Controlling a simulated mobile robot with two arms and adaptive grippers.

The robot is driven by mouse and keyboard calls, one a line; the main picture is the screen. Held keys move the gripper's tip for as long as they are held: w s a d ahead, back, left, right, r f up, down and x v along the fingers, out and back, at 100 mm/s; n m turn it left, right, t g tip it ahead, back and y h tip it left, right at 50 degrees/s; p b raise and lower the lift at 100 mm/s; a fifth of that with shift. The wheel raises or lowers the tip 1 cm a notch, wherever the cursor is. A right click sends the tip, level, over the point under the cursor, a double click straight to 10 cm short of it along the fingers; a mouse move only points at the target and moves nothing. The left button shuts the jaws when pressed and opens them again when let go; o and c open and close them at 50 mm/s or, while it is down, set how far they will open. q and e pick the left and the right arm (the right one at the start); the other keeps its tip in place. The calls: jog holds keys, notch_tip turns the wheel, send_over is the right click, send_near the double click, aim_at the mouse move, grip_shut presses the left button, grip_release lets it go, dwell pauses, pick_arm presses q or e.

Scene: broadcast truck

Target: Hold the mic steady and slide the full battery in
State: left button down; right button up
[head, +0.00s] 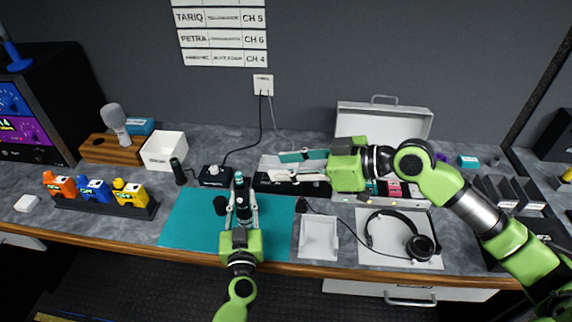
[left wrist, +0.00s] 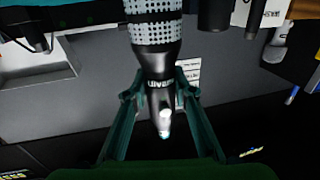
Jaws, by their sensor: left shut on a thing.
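My left gripper (head: 240,203) is above the teal mat (head: 185,225), shut on the mic (head: 239,181). In the left wrist view the mic (left wrist: 158,65) shows a grey grille at the top and a dark tapering body with pale lettering between the fingers (left wrist: 160,98). A small white piece shows at its lower end. My right gripper (head: 305,166) reaches in from the right, its two fingers apart, over a black charger-like unit (head: 278,187). I cannot make out a battery between them. Which battery is full cannot be told.
A black cylinder (head: 178,172) and a small black box (head: 214,175) stand behind the mat. A white bin (head: 164,150), a white tray (head: 319,238), headphones (head: 400,236) and an open case (head: 383,121) surround the work area. The mat's left part is clear.

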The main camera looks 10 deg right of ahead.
dwell(0.4)
pick_arm(q)
jog(key=c, duration=1.6)
grip_release()
jog(key=shift+s, duration=0.1)
